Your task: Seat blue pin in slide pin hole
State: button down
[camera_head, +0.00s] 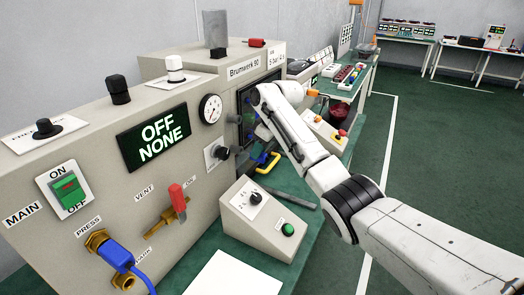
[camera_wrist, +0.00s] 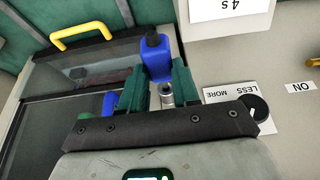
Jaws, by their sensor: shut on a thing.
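In the wrist view my gripper (camera_wrist: 160,90) has its two green fingers around a blue piece with a dark top, which I take to be the blue pin (camera_wrist: 157,62). A short silver shaft (camera_wrist: 167,96) shows between the fingers. Another blue part (camera_wrist: 109,103) shows left of the left finger, partly hidden. In the head view my arm reaches to the machine front, and its end hides the grip. A bit of blue (camera_head: 262,158) shows just below it. I cannot make out the slide pin hole or whether the pin is in it.
A dark-framed window panel (camera_wrist: 100,68) with a yellow handle (camera_wrist: 83,36) lies beside the fingers; the handle also shows in the head view (camera_head: 268,164). A black LESS/MORE knob (camera_wrist: 259,108) is close on the right. A sloped control box (camera_head: 262,215) stands below my arm.

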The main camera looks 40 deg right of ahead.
jog(key=shift+w+a+b, duration=0.3)
jog(key=shift+w+b, duration=0.25)
jog(key=shift+w, duration=0.3)
jog(key=shift+r+p, duration=0.1)
jog(key=shift+p, duration=0.5)
dwell(0.5)
jog(key=shift+w+a, duration=0.1)
jog(key=shift+w, duration=0.05)
jog(key=shift+w+b, duration=0.15)
jog(key=shift+b, duration=0.25)
jog(key=shift+w+a+b, duration=0.25)
jog(key=shift+w+b, duration=0.35)
